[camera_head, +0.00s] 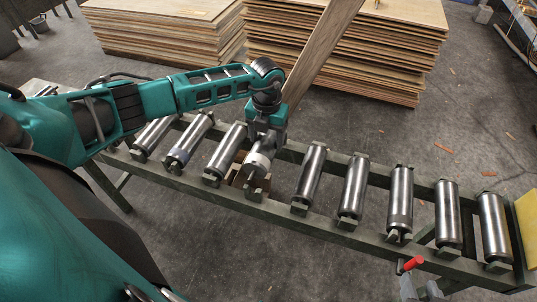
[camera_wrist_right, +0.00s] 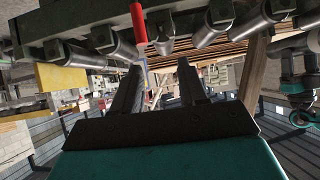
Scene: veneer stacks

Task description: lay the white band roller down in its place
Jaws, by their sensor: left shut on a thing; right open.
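The white band roller (camera_head: 260,162) is a metal roller with a pale band, in the middle of the conveyor row in the head view. My left gripper (camera_head: 264,142) reaches down over it from above and is shut on it. The roller lies roughly in line with its neighbours, over a gap in the row where brown wood shows below. Whether its ends rest in the frame's holders (camera_head: 212,181) is hard to tell. My right gripper (camera_wrist_right: 160,68) is open and empty in the right wrist view, below the conveyor's rollers in that picture.
Metal rollers (camera_head: 223,150) (camera_head: 309,175) lie close on both sides of the held one, on a green frame (camera_head: 330,232). A red handle (camera_head: 412,263) juts from the near rail. A yellow panel (camera_head: 527,225) stands at the right end. Veneer stacks (camera_head: 345,60) stand behind.

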